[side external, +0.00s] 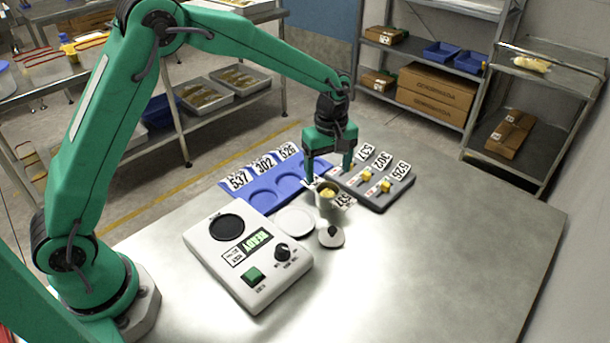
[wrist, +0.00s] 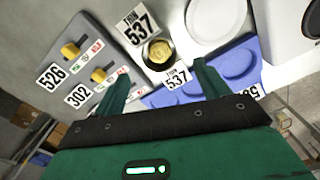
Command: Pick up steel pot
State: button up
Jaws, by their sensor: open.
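The steel pot (side external: 325,204) stands upright and uncovered on the bench, with yellow contents showing inside. It also shows in the wrist view (wrist: 158,52), just beyond and between my fingertips. My gripper (side external: 329,174) points down, open and empty, with its fingers just above and behind the pot in the side view. In the wrist view the fingers (wrist: 161,72) are spread apart, with a clear gap between them. I cannot tell whether a finger touches the pot. A label reading 537 (side external: 343,200) is beside the pot.
A blue tray (side external: 233,190) with round recesses and a grey panel (side external: 398,196) with yellow knobs flank the pot. A white scale (side external: 204,247) reads READY. A white disc (side external: 295,220) and a lid with a black knob (side external: 331,237) lie close by. The bench's right is clear.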

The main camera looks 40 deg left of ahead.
aim_at(327, 191)
jog(key=shift+w+a+f, duration=0.1)
jog(key=shift+f, duration=3.75)
jog(key=c, duration=1.1)
